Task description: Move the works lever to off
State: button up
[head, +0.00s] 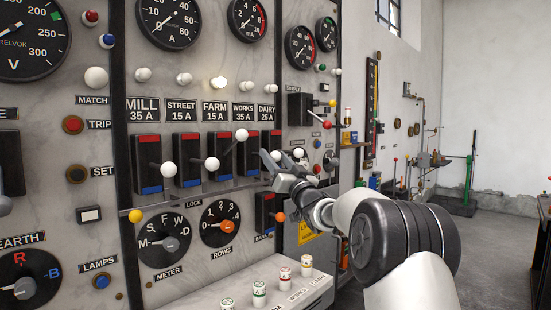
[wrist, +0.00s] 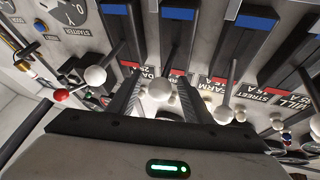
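My gripper (head: 272,157) is open around the knob and partly hides the lever in the head view. The knob stands out lower than the raised farm knob (head: 242,135). The dairy knob (head: 298,153) is just right of my gripper; it also shows in the wrist view (wrist: 95,77).
The street knob (head: 212,164) and mill knob (head: 168,169) stick out on the left. Below are the rows dial (head: 220,222) and an orange-knobbed switch (head: 280,217). A sloped ledge (head: 245,282) carries several small fuses. Open floor lies to the right.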

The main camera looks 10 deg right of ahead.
jog(key=shift+s+r, duration=0.1)
jog(key=shift+s, duration=0.05)
jog(key=shift+s+d, duration=0.15)
jog(key=shift+s, duration=0.1)
jog(key=v, duration=1.6)
jog(key=shift+s+f, duration=0.25)
jog(key=shift+f, duration=0.05)
jog(key=shift+d, duration=0.1)
